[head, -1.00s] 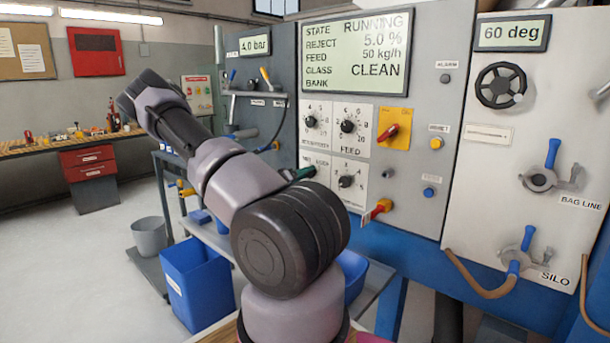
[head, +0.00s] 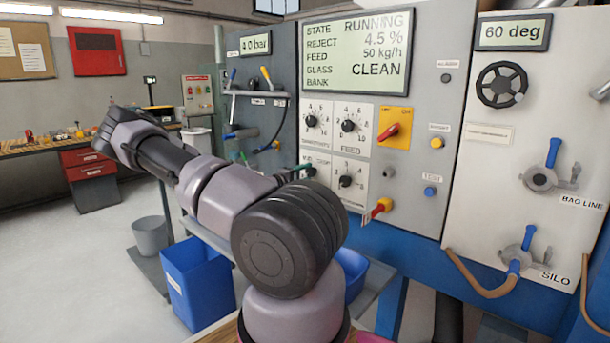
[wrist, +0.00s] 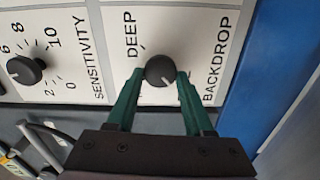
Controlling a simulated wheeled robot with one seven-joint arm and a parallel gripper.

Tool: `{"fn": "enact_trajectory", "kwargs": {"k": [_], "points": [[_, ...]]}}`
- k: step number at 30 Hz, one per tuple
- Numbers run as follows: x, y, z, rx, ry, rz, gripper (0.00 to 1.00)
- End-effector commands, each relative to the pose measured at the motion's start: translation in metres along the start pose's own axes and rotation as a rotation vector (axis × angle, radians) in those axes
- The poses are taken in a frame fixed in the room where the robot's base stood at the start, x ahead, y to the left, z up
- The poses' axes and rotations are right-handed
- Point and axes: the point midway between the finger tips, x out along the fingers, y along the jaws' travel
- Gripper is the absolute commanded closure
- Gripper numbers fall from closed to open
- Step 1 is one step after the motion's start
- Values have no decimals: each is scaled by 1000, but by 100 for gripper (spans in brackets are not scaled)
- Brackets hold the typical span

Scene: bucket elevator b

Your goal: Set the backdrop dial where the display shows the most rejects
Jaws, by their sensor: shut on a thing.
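The backdrop dial (wrist: 160,70) is a round black knob on a white plate, between the words DEEP and BACKDROP in the wrist view. Its white pointer line faces down and slightly right in that view. My gripper (wrist: 158,75) has green fingers, shut on the dial from both sides. In the head view my gripper (head: 302,170) reaches the panel from the left, and the dial is mostly hidden there. The display (head: 355,52) reads STATE RUNNING, REJECT 4.5 %, FEED 50 kg/h, GLASS CLEAN, with BANK blank.
The sensitivity dial (wrist: 25,70) is beside the backdrop dial. The feed dial (head: 348,126), another black dial (head: 345,181), a red switch (head: 391,132) and a red-yellow handle (head: 380,207) are close by. A blue bin (head: 203,283) stands on the floor left of my arm.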

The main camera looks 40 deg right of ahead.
Motion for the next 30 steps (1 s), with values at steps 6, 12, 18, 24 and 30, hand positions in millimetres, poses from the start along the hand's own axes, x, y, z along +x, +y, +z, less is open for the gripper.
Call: {"fn": "enact_trajectory", "kwargs": {"k": [6,12,18,24,30], "points": [[-1,-1,0,-22,0,-2,100],[-1,-2,1,-23,-1,-3,100],[-1,-2,1,-22,-1,-2,19],[0,-1,0,-21,-1,-1,19],[-6,-1,0,-21,0,-1,19]]}}
